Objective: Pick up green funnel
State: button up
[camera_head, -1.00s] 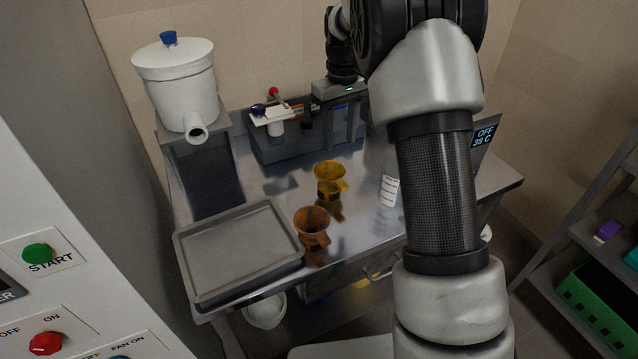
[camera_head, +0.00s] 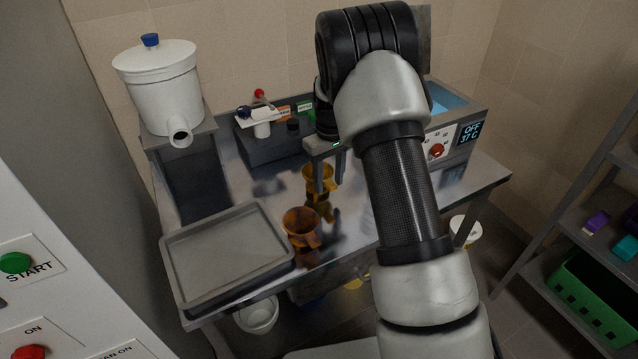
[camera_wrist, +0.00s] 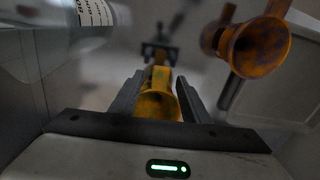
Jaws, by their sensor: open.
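No funnel in view looks green. A mottled yellow-amber funnel (camera_head: 312,172) stands on the steel table, partly hidden behind my gripper. My gripper (camera_head: 330,185) is open above the table at this funnel. In the wrist view, the yellow-amber funnel (camera_wrist: 158,103) shows between the two open fingers of my gripper (camera_wrist: 157,85), and I cannot tell whether they touch it. A darker orange-brown funnel (camera_head: 301,222) stands nearer the front, beside the tray. It also shows in the wrist view (camera_wrist: 258,46), at the upper right.
A grey tray (camera_head: 228,262) lies at the table's front left. A white lidded vessel with a spout (camera_head: 165,95) stands at the back left. A heater with a red knob (camera_head: 455,138) is at the right. A labelled clear container (camera_wrist: 65,18) is near my gripper.

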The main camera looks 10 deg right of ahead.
notch_tip(320, 180, down, 2)
jog(key=shift+f, duration=0.15)
grip_shut()
jog(key=shift+r+p, duration=0.4)
jog(key=shift+r, duration=4.65)
